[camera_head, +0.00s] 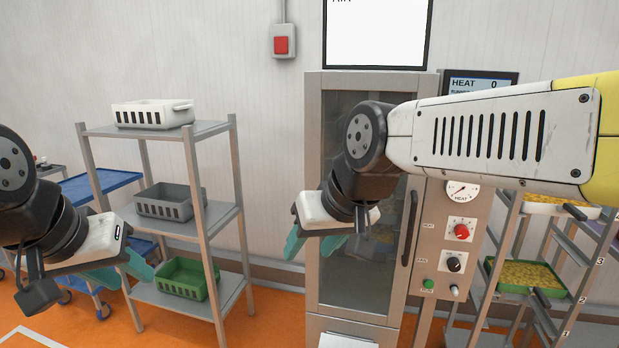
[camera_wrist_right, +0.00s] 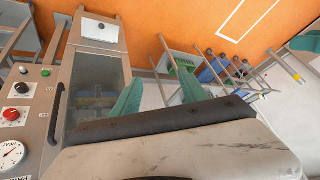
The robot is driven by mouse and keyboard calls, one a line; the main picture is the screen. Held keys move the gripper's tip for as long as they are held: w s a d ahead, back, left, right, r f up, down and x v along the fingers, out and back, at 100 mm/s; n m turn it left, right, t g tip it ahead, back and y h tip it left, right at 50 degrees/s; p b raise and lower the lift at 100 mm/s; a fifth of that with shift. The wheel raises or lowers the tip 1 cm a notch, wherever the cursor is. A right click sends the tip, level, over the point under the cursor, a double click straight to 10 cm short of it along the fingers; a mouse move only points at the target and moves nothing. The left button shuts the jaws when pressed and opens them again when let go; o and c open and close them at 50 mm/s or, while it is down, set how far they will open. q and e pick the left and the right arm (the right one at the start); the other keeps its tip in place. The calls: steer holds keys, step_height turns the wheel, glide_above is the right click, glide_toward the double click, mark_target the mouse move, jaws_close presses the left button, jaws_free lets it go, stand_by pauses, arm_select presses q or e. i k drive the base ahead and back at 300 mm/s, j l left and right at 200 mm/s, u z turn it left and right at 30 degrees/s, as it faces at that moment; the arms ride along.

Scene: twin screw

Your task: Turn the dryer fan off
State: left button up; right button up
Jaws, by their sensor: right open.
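The dryer (camera_head: 312,200) is a tall grey cabinet with a dark glass door and a long handle. Its control panel (camera_head: 446,205) to the right carries a HEAT dial, a red knob (camera_head: 461,231), a black knob (camera_head: 454,264), a green button (camera_head: 429,284) and a small grey knob (camera_head: 454,290). The black knob's label is too small to read surely. In the right wrist view the black knob (camera_wrist_right: 22,88) is at far left. My right gripper (camera_head: 315,243) is open and empty in front of the glass door, left of the panel. My left gripper (camera_head: 121,270) looks open and empty near the shelf rack.
A rack (camera_head: 208,218) with white, grey and green baskets stands left. A trolley with blue shelves (camera_head: 100,184) is behind it. A rack with filled trays (camera_head: 524,275) stands right of the panel. My right arm partly hides a HEAT display (camera_head: 480,80). A red wall switch (camera_head: 281,44) hangs above.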

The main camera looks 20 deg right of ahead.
mark_target(454, 264)
steer(key=z, duration=1.7)
